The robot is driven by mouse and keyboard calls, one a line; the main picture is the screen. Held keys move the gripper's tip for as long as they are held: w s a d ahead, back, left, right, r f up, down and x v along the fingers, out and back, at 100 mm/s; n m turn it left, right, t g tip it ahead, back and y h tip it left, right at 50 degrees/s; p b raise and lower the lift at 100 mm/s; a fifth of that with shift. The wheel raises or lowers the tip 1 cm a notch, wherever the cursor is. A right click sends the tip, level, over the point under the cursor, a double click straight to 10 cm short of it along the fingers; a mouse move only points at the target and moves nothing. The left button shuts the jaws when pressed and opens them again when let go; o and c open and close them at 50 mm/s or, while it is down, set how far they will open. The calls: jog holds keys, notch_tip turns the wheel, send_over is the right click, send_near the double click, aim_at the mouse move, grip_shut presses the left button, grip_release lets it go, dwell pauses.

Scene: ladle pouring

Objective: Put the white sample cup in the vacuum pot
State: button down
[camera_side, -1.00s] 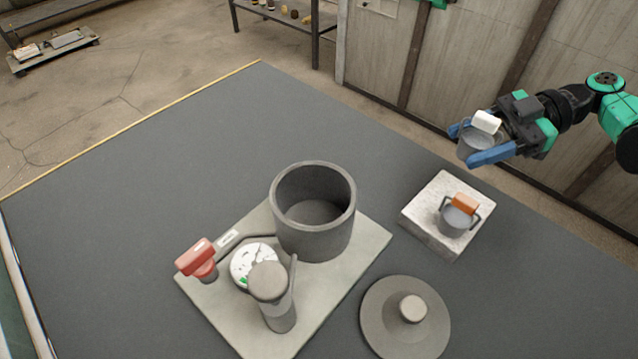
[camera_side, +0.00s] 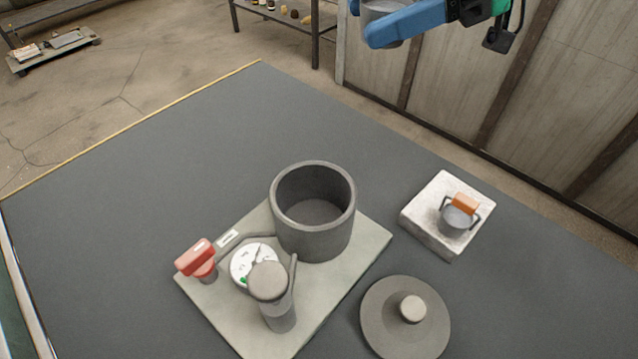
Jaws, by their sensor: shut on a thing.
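My gripper (camera_side: 366,22) is at the top edge of the view, with its blue fingers shut on a grey cup (camera_side: 380,10). The top of this cup is cut off by the frame, and its white part is out of view now. The vacuum pot (camera_side: 318,240) is a grey open cylinder on a pale base plate, and it looks empty inside. The held cup is high up, above and beyond the pot in the picture, apart from it.
A second grey cup (camera_side: 454,222) with an orange part stands on a pale block (camera_side: 426,226). A round lid (camera_side: 381,325) lies at the front. The base plate (camera_side: 355,262) also carries a red handle (camera_side: 196,256), a gauge (camera_side: 246,264) and a grey cylinder (camera_side: 279,310). The back-left tabletop is clear.

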jog(key=s+a+r, duration=0.2)
jog(key=s+a, duration=0.1)
jog(key=a, duration=0.3)
send_over(278, 205)
jog(key=d, duration=0.4)
notch_tip(278, 205, down, 16)
jog(key=shift+w+d+f, duration=0.1)
jog(key=shift+f, duration=0.95)
jog(key=shift+w+d+f, duration=0.1)
jog(key=shift+f, duration=0.9)
jog(key=shift+f, duration=0.6)
jog(key=c, duration=0.5)
grip_release()
jog(key=shift+r, duration=0.1)
